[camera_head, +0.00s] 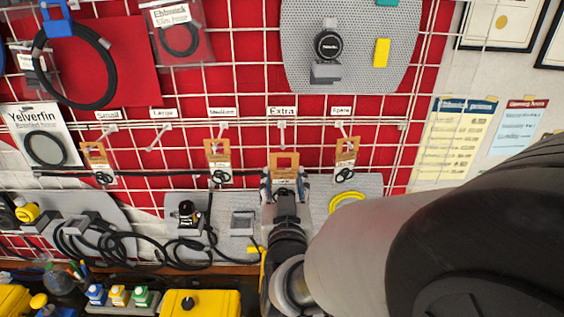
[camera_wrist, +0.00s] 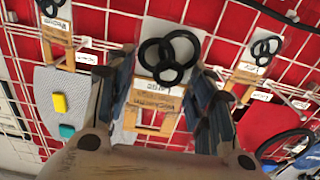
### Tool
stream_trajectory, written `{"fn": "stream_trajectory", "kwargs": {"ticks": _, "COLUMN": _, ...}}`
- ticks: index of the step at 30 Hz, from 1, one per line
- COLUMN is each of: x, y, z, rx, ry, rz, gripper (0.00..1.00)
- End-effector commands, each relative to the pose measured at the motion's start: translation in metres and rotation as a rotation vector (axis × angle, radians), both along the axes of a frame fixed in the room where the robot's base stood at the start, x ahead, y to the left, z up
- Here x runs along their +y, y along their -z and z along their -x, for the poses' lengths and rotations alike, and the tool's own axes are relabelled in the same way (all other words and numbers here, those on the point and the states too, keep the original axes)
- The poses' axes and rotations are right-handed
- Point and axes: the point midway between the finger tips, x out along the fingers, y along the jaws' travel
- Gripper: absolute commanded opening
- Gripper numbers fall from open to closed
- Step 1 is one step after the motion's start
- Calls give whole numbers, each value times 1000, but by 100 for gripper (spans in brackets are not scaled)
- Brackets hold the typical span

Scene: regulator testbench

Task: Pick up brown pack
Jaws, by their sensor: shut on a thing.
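The brown pack (camera_head: 284,160) is a brown frame with a square opening, below the "Extra" label. In the wrist view the pack (camera_wrist: 149,122) appears upside down, with a printed label and several black rings on a white card. My gripper (camera_head: 284,184) is shut on it, one finger on each side. In the wrist view the fingers of my gripper (camera_wrist: 165,110) flank the pack's label. My fingers and wrist hide its lower part in the head view. I cannot tell whether it still touches the hook.
Similar brown packs hang at left (camera_head: 97,155), beside mine (camera_head: 218,150) and at right (camera_head: 346,150). A white wire grid (camera_head: 240,80) covers the red wall. Grey pegboard panels (camera_head: 345,70), black cables (camera_head: 100,240) and a yellow case (camera_head: 200,303) are near.

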Motion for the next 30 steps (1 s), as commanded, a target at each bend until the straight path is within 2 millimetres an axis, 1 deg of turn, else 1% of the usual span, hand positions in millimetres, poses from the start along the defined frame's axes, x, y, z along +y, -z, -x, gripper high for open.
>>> {"fn": "stream_trajectory", "kwargs": {"ticks": 1, "x": 1, "y": 2, "z": 7, "rx": -9, "ry": -1, "rz": -5, "gripper": 32}}
{"fn": "stream_trajectory", "kwargs": {"ticks": 7, "x": 0, "y": 6, "z": 32, "rx": -7, "ry": -2, "rz": -6, "gripper": 32}}
{"fn": "stream_trajectory", "kwargs": {"ticks": 18, "x": 1, "y": 2, "z": 73, "rx": -5, "ry": 0, "rz": -3, "gripper": 32}}
{"fn": "stream_trajectory", "kwargs": {"ticks": 24, "x": 0, "y": 1, "z": 86, "rx": -2, "ry": 0, "rz": -1, "gripper": 32}}
{"fn": "stream_trajectory", "kwargs": {"ticks": 30, "x": 0, "y": 0, "z": 89, "rx": 1, "ry": 0, "rz": 0, "gripper": 32}}
